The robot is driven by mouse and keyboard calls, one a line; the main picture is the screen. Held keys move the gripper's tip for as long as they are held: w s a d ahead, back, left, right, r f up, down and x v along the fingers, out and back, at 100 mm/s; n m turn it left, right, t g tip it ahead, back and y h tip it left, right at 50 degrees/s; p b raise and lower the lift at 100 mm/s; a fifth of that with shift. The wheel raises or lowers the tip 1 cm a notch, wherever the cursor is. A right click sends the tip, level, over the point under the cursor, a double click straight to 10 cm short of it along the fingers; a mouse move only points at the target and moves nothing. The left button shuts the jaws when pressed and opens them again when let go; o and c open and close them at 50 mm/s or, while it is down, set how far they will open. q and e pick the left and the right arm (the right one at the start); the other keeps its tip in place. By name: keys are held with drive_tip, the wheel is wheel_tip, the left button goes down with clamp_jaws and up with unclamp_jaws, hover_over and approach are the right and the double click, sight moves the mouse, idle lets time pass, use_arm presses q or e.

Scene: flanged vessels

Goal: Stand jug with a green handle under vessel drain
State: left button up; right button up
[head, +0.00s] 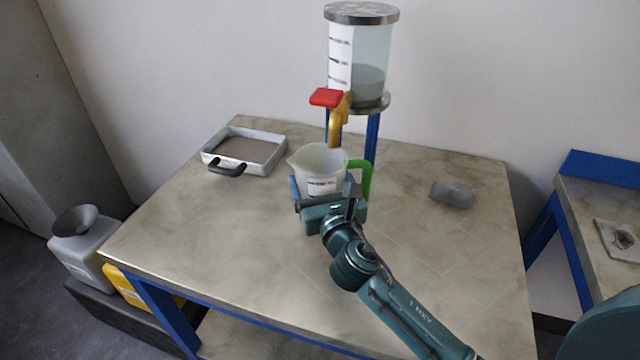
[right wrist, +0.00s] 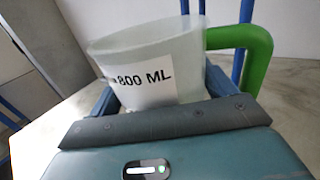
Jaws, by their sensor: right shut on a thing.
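The jug (head: 318,165) is whitish and translucent, with a green handle (head: 362,178) on its right side and a label. It is upright at the table's back middle, below the brass drain spout (head: 337,128) of the vessel (head: 362,62). The vessel is clear, with a metal lid and a red tap handle (head: 326,97). My right gripper (head: 326,196) is shut on the jug's body from the front. In the right wrist view the jug (right wrist: 150,70) sits between the fingers and its label reads 800 ML. Whether its base touches the table is hidden. My left gripper is not in view.
A shallow tray (head: 270,139) with a dark handle lies on the table (head: 240,240) at left. A grey lump (head: 453,193) lies at right. Blue stand legs (head: 372,135) hold the vessel behind the jug. The table's front is clear.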

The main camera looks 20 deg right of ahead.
drive_tip(key=shift+w+f, duration=0.5)
drive_tip(key=shift+s+f+b, duration=0.1)
drive_tip(key=shift+f+b, duration=0.1)
drive_tip(key=shift+b, duration=0.1)
drive_tip(key=shift+f, duration=0.15)
drive_tip(key=o, duration=1.6)
drive_tip(key=shift+c, duration=0.2)
